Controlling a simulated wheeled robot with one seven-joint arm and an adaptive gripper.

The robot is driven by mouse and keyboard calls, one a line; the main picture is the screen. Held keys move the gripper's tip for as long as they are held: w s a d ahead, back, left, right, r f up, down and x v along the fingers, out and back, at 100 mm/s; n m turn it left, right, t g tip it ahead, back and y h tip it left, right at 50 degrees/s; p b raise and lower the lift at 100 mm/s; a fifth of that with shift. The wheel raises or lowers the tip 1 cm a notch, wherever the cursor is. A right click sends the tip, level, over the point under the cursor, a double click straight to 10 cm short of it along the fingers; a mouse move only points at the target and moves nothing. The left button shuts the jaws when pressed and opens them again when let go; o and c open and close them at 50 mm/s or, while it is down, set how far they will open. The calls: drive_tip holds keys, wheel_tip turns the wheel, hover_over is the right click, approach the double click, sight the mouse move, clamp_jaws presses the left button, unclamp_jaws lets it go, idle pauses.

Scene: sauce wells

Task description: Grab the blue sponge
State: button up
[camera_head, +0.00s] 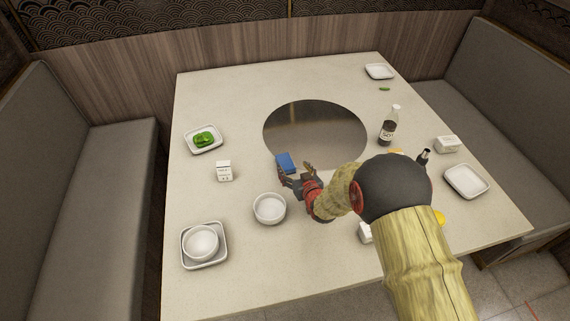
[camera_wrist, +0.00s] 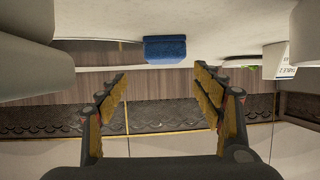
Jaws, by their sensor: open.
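The blue sponge (camera_head: 286,161) lies on the pale table, near the front left edge of the dark round inset. In the wrist view, which looks upside down, the sponge (camera_wrist: 165,49) is at the top middle, just beyond the fingertips. My gripper (camera_head: 294,171) is at the sponge's near side in the head view. Its fingers (camera_wrist: 160,73) are spread wide and nothing is between them. The sponge lines up with the gap between them. Whether a finger touches the sponge, I cannot tell.
A white bowl (camera_head: 269,209) stands just left of my gripper. A small white carton (camera_head: 224,171) and a plate (camera_head: 203,150) with green food are further left. A dark bottle (camera_head: 387,127) stands to the right. The table (camera_head: 235,110) is bare behind the sponge's left side.

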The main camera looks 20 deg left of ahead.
sight(286, 163)
drive_tip(key=x, duration=0.2)
drive_tip(key=b+x, duration=0.1)
drive_tip(key=x, duration=0.1)
drive_tip(key=f+b+x, duration=0.1)
drive_tip(key=x, duration=0.1)
drive_tip(key=shift+s+a, duration=0.25)
drive_tip(key=shift+a, duration=0.05)
drive_tip(key=shift+w+a, duration=0.15)
drive_tip(key=shift+w, duration=0.1)
drive_tip(key=shift+c, duration=0.5)
drive_tip(key=c, duration=1.1)
drive_tip(key=shift+c, duration=0.2)
